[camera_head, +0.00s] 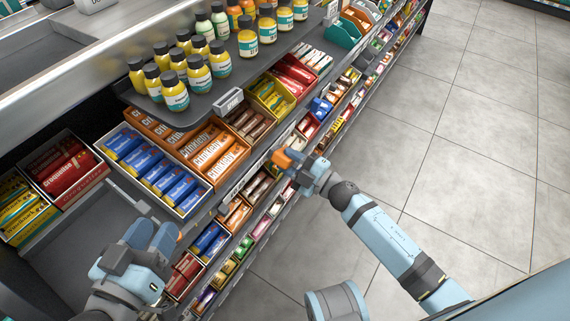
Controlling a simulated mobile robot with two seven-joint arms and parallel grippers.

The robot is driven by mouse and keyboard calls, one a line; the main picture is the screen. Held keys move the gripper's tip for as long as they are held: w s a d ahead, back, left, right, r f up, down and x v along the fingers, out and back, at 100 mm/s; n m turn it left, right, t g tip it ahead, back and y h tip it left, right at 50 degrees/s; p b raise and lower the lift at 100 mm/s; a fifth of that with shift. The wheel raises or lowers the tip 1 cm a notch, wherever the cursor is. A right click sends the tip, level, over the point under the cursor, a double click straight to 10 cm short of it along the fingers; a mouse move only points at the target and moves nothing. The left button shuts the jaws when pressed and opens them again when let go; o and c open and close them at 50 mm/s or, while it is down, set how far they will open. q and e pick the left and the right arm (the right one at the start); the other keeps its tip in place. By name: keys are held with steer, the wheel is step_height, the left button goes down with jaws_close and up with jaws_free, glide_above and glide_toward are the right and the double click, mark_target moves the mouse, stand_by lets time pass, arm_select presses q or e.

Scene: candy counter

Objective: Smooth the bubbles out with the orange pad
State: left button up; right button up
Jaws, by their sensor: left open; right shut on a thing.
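The orange pad (282,158) is in my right gripper (292,164), which is shut on it. The pad is at the front edge of the candy shelves, by the shelf-edge strip (234,187), partly covered by the fingers. Whether the pad touches the strip I cannot tell. No bubbles can be made out at this size. My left gripper (160,236) is open and appears empty, low at the left over the dark shelf area, beside the blue candy boxes.
A tray of blue bars (153,170) and orange boxes (207,146) stand behind the shelf edge. Several yellow bottles (174,92) stand on a raised dark shelf above. Lower racks hold more candy. The tiled floor (470,150) at the right is clear.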

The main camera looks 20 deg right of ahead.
steer(key=shift+w+d+r+p, duration=0.1)
steer(key=shift+w+d+p, duration=0.05)
steer(key=shift+w+d, duration=1.05)
steer(key=shift+w+d+p, duration=0.15)
steer(key=shift+w+d, duration=0.7)
steer(key=shift+d, duration=0.6)
steer(key=shift+s+a+p, duration=0.95)
steer(key=shift+s+a, duration=0.1)
steer(key=shift+a, duration=0.25)
steer(key=shift+s+a+r+p, duration=0.1)
steer(key=shift+s+a+p, duration=0.3)
steer(key=shift+s+a, duration=0.35)
steer(key=shift+s+a+p, duration=0.4)
steer(key=shift+a, duration=0.5)
steer(key=shift+s+a+p, duration=0.8)
steer(key=shift+s+a, duration=0.9)
steer(key=shift+a, duration=0.2)
steer(key=v, duration=0.6)
steer(key=shift+p, duration=0.45)
steer(key=shift+s+d, duration=0.1)
